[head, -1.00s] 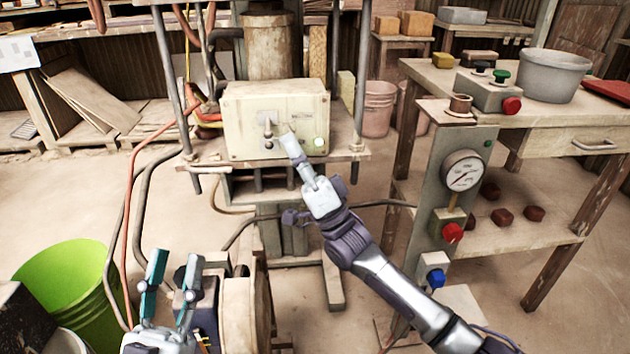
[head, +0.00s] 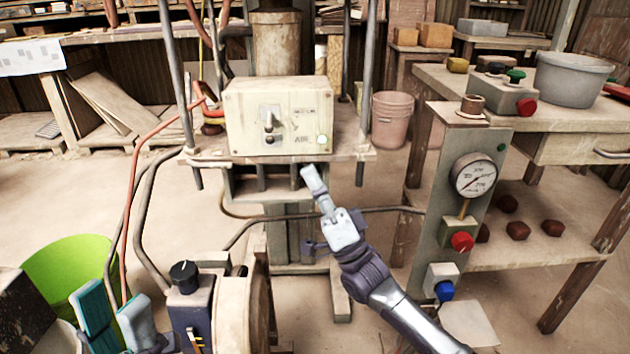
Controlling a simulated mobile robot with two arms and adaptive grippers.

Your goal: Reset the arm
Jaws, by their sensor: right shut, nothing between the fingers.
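My right arm reaches in from the lower right. Its gripper (head: 310,178) is shut and empty, just below and in front of the cream control box (head: 277,117) on the press, apart from the box's switch. The box has a toggle switch (head: 269,123), a label reading AIR and a pale green lamp (head: 321,139) at its lower right. My left gripper (head: 112,312) is at the bottom left, its two teal and grey fingers apart with nothing seen between them. Its base is cut off by the frame's lower edge.
A grey post (head: 455,190) with gauge and red and blue buttons stands right of my right arm. A workbench (head: 425,75) with a grey tub (head: 572,78) is behind it. A green bucket (head: 65,270) and a dark box with a black knob (head: 184,277) flank my left gripper.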

